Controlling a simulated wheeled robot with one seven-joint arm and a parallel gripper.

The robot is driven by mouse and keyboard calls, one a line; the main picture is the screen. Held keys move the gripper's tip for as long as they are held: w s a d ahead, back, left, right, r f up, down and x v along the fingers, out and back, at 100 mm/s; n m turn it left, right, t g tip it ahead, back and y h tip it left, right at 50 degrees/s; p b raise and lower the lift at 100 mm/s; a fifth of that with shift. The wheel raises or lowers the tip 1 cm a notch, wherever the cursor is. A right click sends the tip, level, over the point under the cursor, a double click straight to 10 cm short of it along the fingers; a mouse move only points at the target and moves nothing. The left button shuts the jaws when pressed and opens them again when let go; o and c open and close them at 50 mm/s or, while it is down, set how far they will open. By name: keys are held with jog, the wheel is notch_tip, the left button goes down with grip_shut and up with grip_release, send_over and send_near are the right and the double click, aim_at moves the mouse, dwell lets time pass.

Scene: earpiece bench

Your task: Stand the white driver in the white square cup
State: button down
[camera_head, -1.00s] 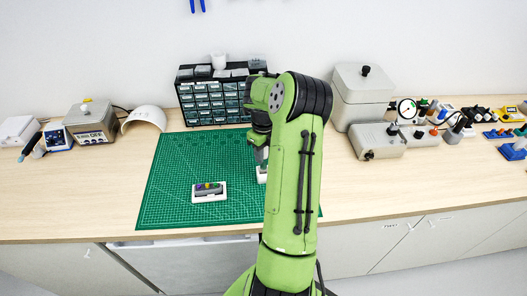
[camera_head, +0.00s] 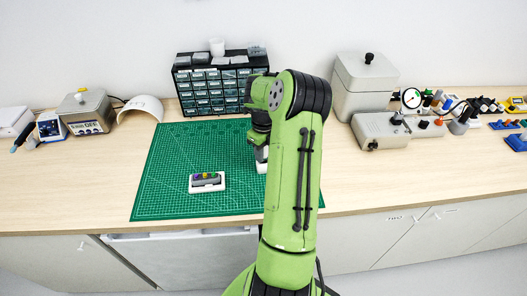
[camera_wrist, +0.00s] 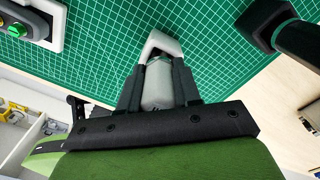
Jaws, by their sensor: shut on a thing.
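The white square cup (camera_head: 261,167) stands on the green mat, mostly hidden behind my arm in the head view. In the wrist view its white wall and rim (camera_wrist: 158,43) show just beyond my fingertips. My gripper (camera_wrist: 158,82) is shut on the white driver (camera_wrist: 157,92), whose pale grey-white handle shows between the two dark fingers. The driver's far end overlaps the cup in the wrist view. I cannot tell whether it is inside the cup or above it. In the head view my gripper (camera_head: 261,152) is low, right over the cup.
A white tray (camera_head: 193,188) with coloured parts lies on the cutting mat (camera_head: 160,205) left of the cup. A drawer cabinet (camera_head: 177,85) stands behind. Grey boxes and tools fill the right side. A dark object (camera_wrist: 265,25) is close by at the wrist view's upper right.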

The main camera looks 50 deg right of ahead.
jog(key=shift+f, duration=0.25)
dwell(0.3)
jog(key=c, duration=0.7)
grip_release()
notch_tip(320, 180, up, 16)
jog(key=shift+f+p, duration=0.1)
jog(key=shift+p, duration=0.65)
